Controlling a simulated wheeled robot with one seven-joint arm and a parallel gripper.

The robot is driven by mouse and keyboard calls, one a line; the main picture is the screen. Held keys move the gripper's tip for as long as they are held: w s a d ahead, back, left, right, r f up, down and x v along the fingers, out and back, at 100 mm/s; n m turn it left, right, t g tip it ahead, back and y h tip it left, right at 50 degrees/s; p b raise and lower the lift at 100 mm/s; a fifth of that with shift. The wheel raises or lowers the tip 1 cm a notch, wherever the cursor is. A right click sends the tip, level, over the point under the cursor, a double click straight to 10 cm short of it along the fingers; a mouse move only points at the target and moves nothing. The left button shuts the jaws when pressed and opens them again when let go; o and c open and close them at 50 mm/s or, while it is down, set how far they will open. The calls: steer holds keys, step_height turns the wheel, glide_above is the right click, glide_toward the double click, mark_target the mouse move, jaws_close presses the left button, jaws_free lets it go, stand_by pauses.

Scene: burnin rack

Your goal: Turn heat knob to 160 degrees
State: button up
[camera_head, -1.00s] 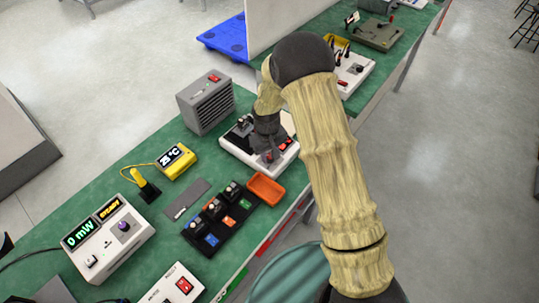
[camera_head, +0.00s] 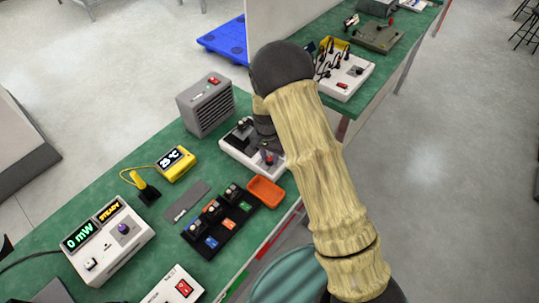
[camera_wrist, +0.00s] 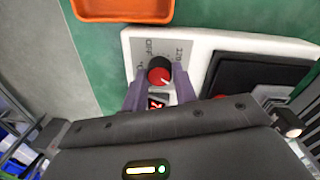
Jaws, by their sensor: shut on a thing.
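The heat knob (camera_wrist: 159,73) is round, with a red cap, a dark skirt and a white pointer line. The pointer appears to slant toward the lower right in the wrist view. My gripper (camera_wrist: 160,84) has its two purple fingers on either side of the knob, shut on it. A red-lit switch or display (camera_wrist: 157,103) shows between the fingers. In the head view the unit (camera_head: 237,153) is partly hidden by my arm.
An orange tray (camera_head: 265,192) lies beside the unit. A black rack (camera_head: 221,224) with several modules, a yellow thermometer (camera_head: 176,163) reading about 25 °C, a meter box (camera_head: 108,240) reading 0 mW and a grey vented box (camera_head: 206,104) stand on the green bench.

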mark_target(267, 157)
steer(key=shift+m, duration=0.5)
steer(key=o, duration=1)
steer(key=r, duration=0.5)
steer(key=r+b, duration=0.1)
steer(key=r, duration=1.1)
steer(key=shift+w+a+r, duration=0.2)
steer(key=shift+w+a, duration=0.05)
steer(key=shift+a, duration=0.15)
